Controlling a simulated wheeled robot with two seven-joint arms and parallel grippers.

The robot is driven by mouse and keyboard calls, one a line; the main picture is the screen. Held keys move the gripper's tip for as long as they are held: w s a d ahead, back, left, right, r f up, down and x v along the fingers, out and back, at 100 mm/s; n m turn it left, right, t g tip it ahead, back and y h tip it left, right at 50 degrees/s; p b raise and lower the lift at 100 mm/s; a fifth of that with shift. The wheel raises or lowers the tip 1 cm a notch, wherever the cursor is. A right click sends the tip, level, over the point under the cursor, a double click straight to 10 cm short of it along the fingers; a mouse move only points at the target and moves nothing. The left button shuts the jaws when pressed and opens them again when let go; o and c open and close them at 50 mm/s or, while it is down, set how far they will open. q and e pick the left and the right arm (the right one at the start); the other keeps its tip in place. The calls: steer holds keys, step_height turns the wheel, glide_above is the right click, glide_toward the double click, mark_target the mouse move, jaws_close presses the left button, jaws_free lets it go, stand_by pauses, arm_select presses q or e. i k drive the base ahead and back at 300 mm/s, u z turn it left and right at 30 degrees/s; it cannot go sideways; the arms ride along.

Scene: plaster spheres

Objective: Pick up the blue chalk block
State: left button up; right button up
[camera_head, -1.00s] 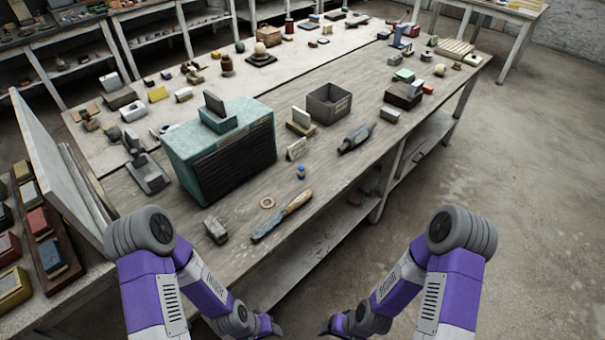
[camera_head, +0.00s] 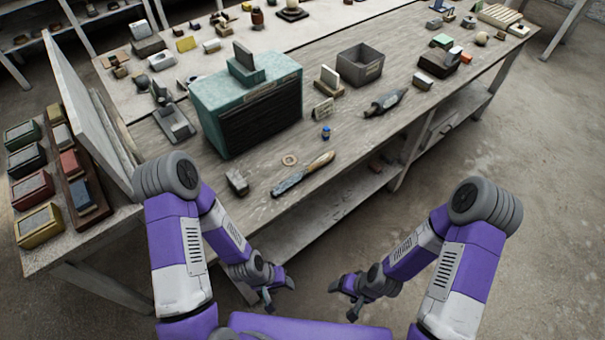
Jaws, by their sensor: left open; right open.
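A small blue block (camera_head: 83,197) lies near the lower end of a dark wooden rack (camera_head: 102,209) on the side table at the left. A red block (camera_head: 69,163) and a paler block lie above it in the same rack. My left gripper (camera_head: 277,298) is open and empty, low in front of the workbench and well to the right of the rack. My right gripper (camera_head: 342,300) is open and empty, farther right over the floor. Both grippers are small in the picture and apart from all the blocks.
Several coloured boxes (camera_head: 38,220) stand left of the rack. A large pale board (camera_head: 85,115) leans upright just right of it. The workbench holds a teal cabinet (camera_head: 235,90), a wood-handled tool (camera_head: 303,173) and a grey block (camera_head: 237,182). Bare floor lies at the right.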

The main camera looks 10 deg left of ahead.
mark_target(326, 131)
steer(key=z, duration=1.5)
steer(key=i, duration=2.15)
steer(key=u, duration=3.3)
